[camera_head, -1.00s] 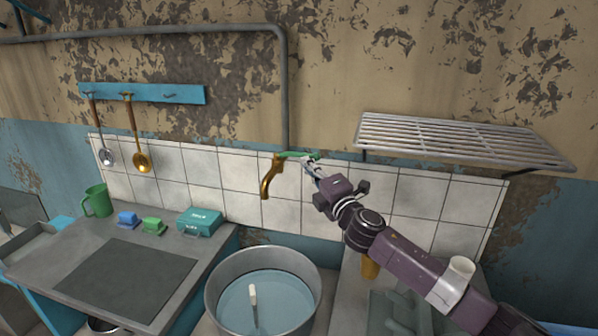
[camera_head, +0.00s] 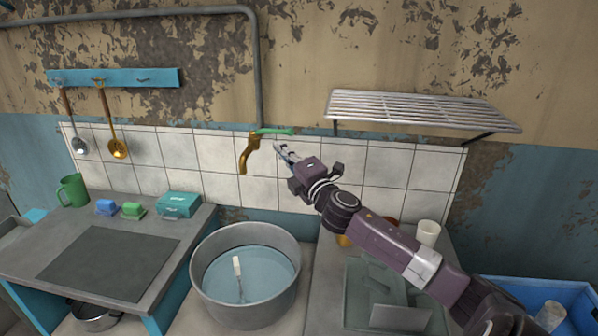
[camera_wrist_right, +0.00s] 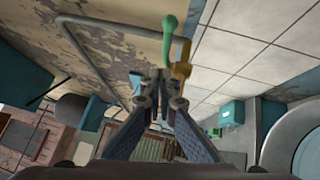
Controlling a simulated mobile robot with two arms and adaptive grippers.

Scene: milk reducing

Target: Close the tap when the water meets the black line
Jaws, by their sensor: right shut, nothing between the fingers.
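A brass tap (camera_head: 245,158) with a green lever handle (camera_head: 275,131) is on the tiled wall. The handle points right, and no water stream shows under the spout. A grey metal pot (camera_head: 208,300) below holds pale blue water (camera_head: 262,275). A white-topped stick (camera_head: 237,267) stands in it. I cannot make out a black line. My right gripper (camera_head: 279,148) is shut and empty, just below the handle. In the right wrist view, the gripper tips (camera_wrist_right: 160,76) are close to the green handle (camera_wrist_right: 168,40) and the brass tap body (camera_wrist_right: 182,66). My left gripper is out of view.
A wire rack (camera_head: 420,108) on the wall is to the right of the tap. A grey counter (camera_head: 175,240) at left holds a green mug (camera_head: 73,190) and a teal box (camera_head: 178,205). A white cup (camera_head: 428,233) stands at right, behind my right arm.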

